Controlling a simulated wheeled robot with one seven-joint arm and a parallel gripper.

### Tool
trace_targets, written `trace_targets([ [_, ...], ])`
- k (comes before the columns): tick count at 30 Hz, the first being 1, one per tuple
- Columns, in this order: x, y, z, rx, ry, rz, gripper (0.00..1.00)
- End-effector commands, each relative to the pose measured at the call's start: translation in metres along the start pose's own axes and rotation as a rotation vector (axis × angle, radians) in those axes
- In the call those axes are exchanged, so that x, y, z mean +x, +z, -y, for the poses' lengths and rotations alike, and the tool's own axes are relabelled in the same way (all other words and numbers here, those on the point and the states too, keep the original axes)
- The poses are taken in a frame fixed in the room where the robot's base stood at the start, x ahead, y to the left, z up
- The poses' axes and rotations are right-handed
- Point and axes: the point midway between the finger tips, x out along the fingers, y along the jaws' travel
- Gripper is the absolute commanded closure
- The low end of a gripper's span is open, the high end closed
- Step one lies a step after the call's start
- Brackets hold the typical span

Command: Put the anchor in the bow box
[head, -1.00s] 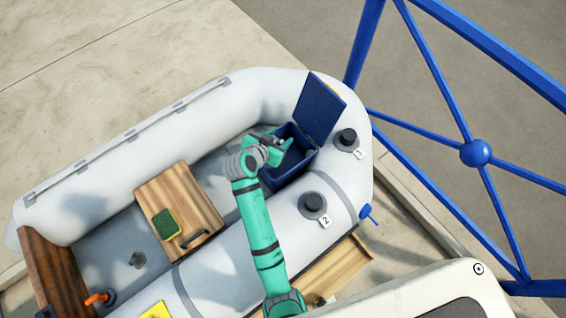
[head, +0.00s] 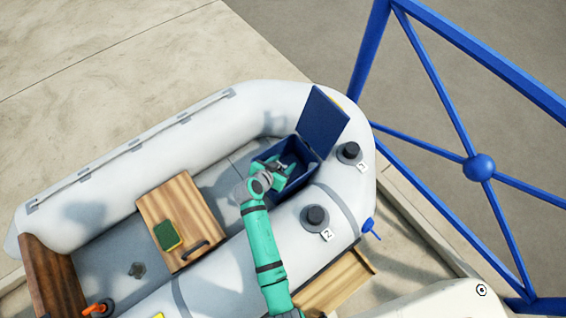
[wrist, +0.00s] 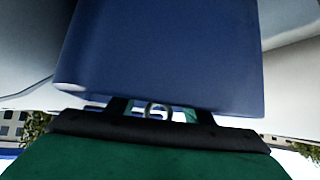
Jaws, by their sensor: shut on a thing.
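The bow box (head: 297,188) is a dark blue box inside the bow of the inflatable boat, with its lid (head: 321,123) standing open. My gripper (head: 283,167) is at the box's open top, with its tip over or just inside the opening; the depth is hard to tell. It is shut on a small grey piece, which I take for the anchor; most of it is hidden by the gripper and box. In the wrist view a blue panel (wrist: 160,55) of the box fills the middle, close to my gripper (wrist: 160,112), and a grey ring-like part shows between the fingers.
The boat's pale tubes (head: 150,140) surround the box. A wooden seat (head: 180,205) with a green-and-yellow sponge (head: 167,235) lies left of it. Black round fittings (head: 315,216) sit on the near tube. A blue frame (head: 430,100) stands at the right.

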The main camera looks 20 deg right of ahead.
Motion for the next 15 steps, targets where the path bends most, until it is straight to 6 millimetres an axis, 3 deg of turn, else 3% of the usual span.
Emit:
trace_targets([
  [15,0.0037,0.0033,0.0011,0.001,-0.002,-0.003,1.0],
])
